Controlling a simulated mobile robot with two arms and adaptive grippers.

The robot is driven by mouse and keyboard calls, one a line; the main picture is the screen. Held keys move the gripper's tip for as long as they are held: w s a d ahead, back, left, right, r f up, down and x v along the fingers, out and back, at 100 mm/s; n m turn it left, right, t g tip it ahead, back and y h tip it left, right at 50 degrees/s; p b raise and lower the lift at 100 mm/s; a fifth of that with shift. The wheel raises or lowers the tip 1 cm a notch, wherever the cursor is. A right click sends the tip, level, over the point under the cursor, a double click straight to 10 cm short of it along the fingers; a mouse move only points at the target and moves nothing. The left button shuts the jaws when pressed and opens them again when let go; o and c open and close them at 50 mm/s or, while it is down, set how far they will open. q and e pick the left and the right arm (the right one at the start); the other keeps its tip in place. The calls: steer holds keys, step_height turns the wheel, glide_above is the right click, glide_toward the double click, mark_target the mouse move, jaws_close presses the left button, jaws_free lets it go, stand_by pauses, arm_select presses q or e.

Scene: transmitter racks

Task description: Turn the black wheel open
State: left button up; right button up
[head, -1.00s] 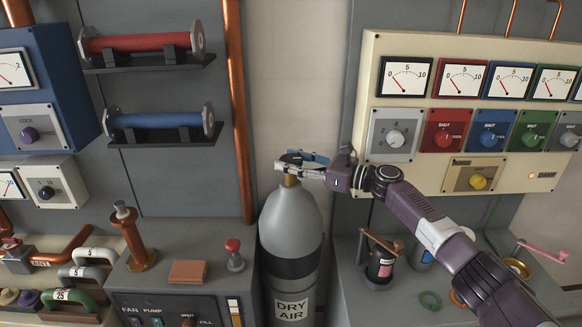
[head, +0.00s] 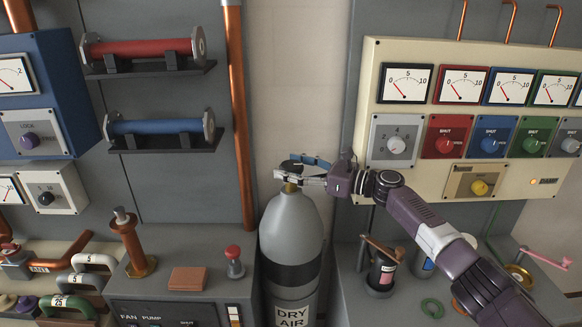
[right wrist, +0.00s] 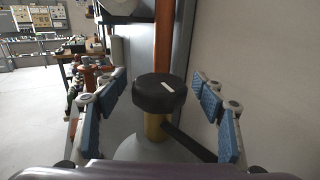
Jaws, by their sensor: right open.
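The black wheel (head: 291,164) sits on the brass neck atop a grey gas cylinder (head: 291,228) labelled DRY AIR. My right gripper (head: 303,170) reaches in from the right at the wheel's height and partly hides it. In the right wrist view the wheel (right wrist: 160,93) is a round black knob with a small white mark on top. The blue-padded fingers of the right gripper (right wrist: 162,97) stand open on both sides of it, with gaps between pads and wheel. A dark bar slants down to the right from the neck. My left gripper is not in view.
A vertical copper pipe (head: 238,120) runs behind the cylinder to the left. A cream panel (head: 375,70) with gauges and knobs is to the right, close above my arm. Grey consoles (head: 185,252) flank the cylinder. A red-topped plunger (head: 233,262) stands to its left.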

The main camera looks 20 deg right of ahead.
steer(key=v, duration=1.2)
